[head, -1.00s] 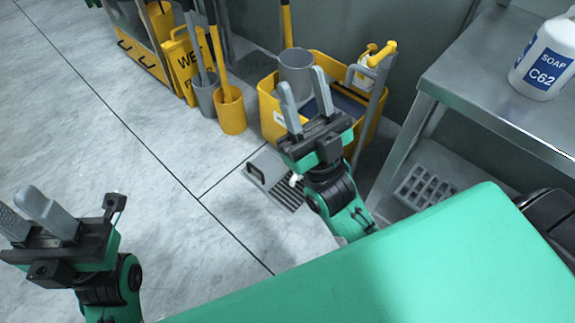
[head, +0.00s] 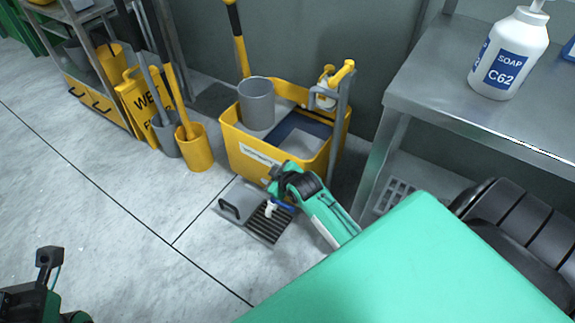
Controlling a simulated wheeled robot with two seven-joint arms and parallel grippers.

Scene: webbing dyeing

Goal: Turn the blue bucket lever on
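A small blue piece (head: 284,207), which may be the lever, shows low beside my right arm, next to a white fitting (head: 270,209) above the floor grate. Its setting is too small to tell. The yellow bucket (head: 290,158) stands just behind, with a grey cylinder (head: 257,104) in it. My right gripper (head: 280,174) is at the bucket's lower front, above and close to the blue piece. Its fingers are hidden, so open or shut does not show.
A floor plate with a dark grate (head: 268,222) lies in front of the bucket. A wet floor sign (head: 146,100) and a yellow pot (head: 195,148) stand left. A steel table (head: 430,90) holding a soap bottle (head: 510,55) is at right. The left floor is clear.

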